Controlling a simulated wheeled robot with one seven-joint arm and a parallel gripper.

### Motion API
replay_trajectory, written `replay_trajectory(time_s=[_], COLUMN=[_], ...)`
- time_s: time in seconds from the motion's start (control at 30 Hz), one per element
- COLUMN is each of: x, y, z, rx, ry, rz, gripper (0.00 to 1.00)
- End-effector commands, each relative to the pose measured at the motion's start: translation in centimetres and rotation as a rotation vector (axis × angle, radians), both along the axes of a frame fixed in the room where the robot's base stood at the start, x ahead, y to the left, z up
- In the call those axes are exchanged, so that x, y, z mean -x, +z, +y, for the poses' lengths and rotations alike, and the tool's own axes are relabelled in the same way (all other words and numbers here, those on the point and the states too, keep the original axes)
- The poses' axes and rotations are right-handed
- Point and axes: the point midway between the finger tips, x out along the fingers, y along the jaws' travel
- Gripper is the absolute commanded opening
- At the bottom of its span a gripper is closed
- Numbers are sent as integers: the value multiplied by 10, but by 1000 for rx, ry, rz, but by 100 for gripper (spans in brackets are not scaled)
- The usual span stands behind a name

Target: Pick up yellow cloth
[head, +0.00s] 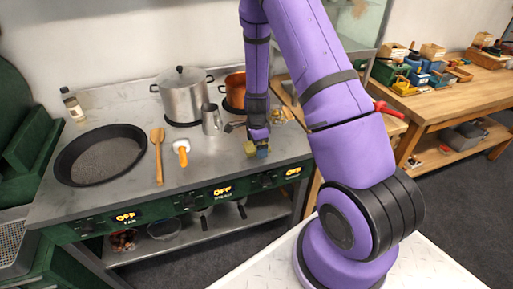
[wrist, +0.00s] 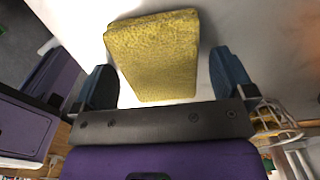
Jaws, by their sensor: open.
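The yellow cloth (wrist: 155,55) is a folded, textured block lying on the grey metal counter in the wrist view. My gripper (wrist: 165,75) is open, with one dark finger on each side of the cloth and a visible gap to each. In the head view my gripper (head: 258,143) points down near the right part of the counter. A small part of the cloth (head: 262,152) shows under it there. I cannot tell whether the fingers reach down to the counter.
A wooden workbench (head: 440,101) stands to the right.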

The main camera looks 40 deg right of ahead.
Motion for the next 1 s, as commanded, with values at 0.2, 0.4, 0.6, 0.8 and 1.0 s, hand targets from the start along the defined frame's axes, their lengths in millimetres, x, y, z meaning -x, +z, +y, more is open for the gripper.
replay_trajectory(time_s=[0.2,0.4,0.6,0.8,1.0], x=[0,0,0,0,-1], y=[0,0,0,1,12], z=[0,0,0,0,0], rx=[0,0,0,0,2], ry=[0,0,0,1,1], rz=[0,0,0,-1,-2], gripper=[95,52,51,51,51])
